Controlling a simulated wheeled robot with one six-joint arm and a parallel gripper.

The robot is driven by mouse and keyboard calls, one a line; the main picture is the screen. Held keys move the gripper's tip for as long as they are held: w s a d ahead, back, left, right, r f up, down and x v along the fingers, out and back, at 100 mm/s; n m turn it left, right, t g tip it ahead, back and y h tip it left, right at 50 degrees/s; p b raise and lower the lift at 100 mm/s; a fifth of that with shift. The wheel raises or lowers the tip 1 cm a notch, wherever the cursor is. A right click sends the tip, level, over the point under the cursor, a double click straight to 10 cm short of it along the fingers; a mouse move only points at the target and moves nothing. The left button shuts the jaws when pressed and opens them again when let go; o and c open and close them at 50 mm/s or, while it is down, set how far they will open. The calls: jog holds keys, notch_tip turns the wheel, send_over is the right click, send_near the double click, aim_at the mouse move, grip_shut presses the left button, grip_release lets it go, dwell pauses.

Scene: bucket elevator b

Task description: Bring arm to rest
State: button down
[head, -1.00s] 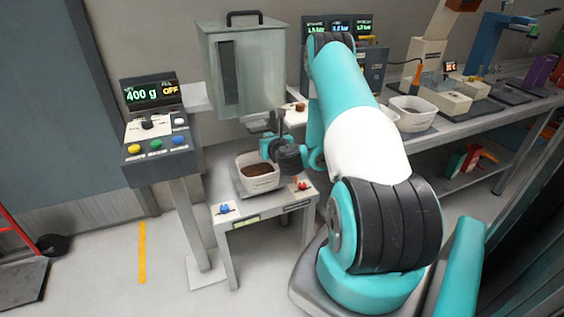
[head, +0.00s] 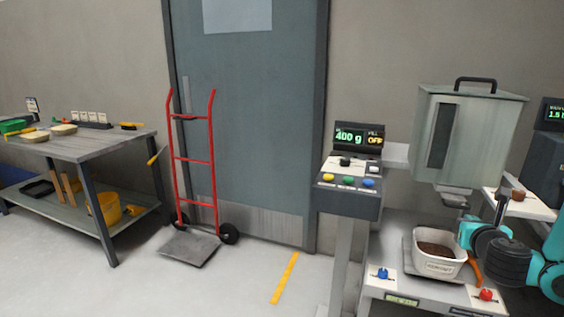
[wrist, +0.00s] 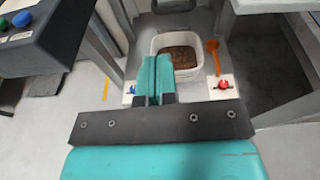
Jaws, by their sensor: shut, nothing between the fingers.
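My gripper shows in the wrist view (wrist: 153,80) with its two teal fingers closed together and nothing between them. In the head view, part of my teal and black arm shows at the right edge, in front of the small stand. The tub also shows in the wrist view (wrist: 189,73), just beyond my fingertips; I cannot tell the exact gap. The fingers appear apart from the tub.
The control box (head: 349,190) reads 400 g and OFF. Blue (head: 384,273) and red (head: 486,295) knobs sit on the stand. An orange scoop (wrist: 213,56) lies beside the tub. A red hand truck (head: 195,165) stands by the door, and a workbench (head: 85,148) is at left. Floor between is clear.

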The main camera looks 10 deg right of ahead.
jog(key=w+a+r+n+y+p, duration=0.1)
jog(key=a+r+n+y, duration=0.35)
jog(key=a+n, duration=0.35)
jog(key=w+a+r+n+y, duration=0.25)
jog(key=a+n+y, duration=0.35)
jog(key=a, duration=0.5)
jog(key=a+r+n+y+p, duration=0.1)
jog(key=a+r+n+y, duration=0.3)
jog(key=a+n, duration=0.45)
jog(key=s+a+r+n+g+y+p, duration=0.1)
jog(key=s+a+r+n+g+y, duration=0.15)
jog(key=s+a+n+g, duration=0.95)
jog(key=s+a+r+n+g+h+p, duration=0.1)
jog(key=s+n+h, duration=0.4)
jog(key=s+n, duration=0.8)
jog(key=shift+s+r+n+g, duration=0.35)
jog(key=shift+r+n, duration=0.2)
jog(key=shift+n, duration=0.1)
